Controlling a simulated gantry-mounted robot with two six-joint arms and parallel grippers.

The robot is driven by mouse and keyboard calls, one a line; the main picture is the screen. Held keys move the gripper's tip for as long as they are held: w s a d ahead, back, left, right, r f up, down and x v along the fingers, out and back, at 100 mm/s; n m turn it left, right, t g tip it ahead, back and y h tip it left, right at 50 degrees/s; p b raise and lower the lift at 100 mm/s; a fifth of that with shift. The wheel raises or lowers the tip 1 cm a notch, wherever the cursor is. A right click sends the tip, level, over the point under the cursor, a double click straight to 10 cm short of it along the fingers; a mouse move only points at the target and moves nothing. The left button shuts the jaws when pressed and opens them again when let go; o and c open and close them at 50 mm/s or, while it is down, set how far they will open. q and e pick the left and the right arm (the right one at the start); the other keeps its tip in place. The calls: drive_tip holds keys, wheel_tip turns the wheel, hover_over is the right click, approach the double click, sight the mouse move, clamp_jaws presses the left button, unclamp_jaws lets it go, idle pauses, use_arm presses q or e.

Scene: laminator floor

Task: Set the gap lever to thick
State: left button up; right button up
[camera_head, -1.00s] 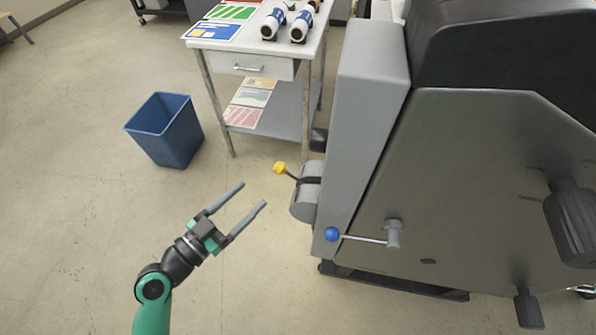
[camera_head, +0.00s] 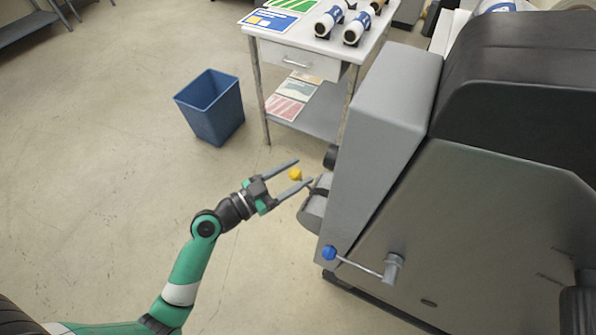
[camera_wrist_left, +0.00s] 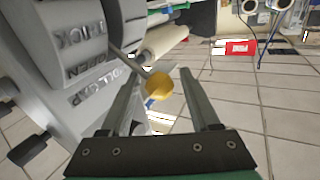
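The gap lever has a yellow knob (camera_head: 295,174) on a thin dark rod, at a grey rounded housing (camera_head: 313,208) on the machine's left side. In the left wrist view the yellow knob (camera_wrist_left: 159,87) shows between my two fingers, with space on both sides. My left gripper (camera_head: 304,171) is open, its fingers reaching to either side of the knob. The housing in the left wrist view (camera_wrist_left: 62,35) carries raised words reading THICK and OPEN, with ROLL GAP lettering beside them. My right gripper is not in view.
The large grey machine (camera_head: 385,130) fills the right side. A blue-knobbed crank (camera_head: 330,253) sticks out below the housing. A white table (camera_head: 300,50) with rolls stands behind, and a blue bin (camera_head: 210,108) stands on the floor.

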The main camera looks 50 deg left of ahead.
use_arm(q)
clamp_jaws()
drive_tip(key=shift+f, duration=0.1)
idle(1.1)
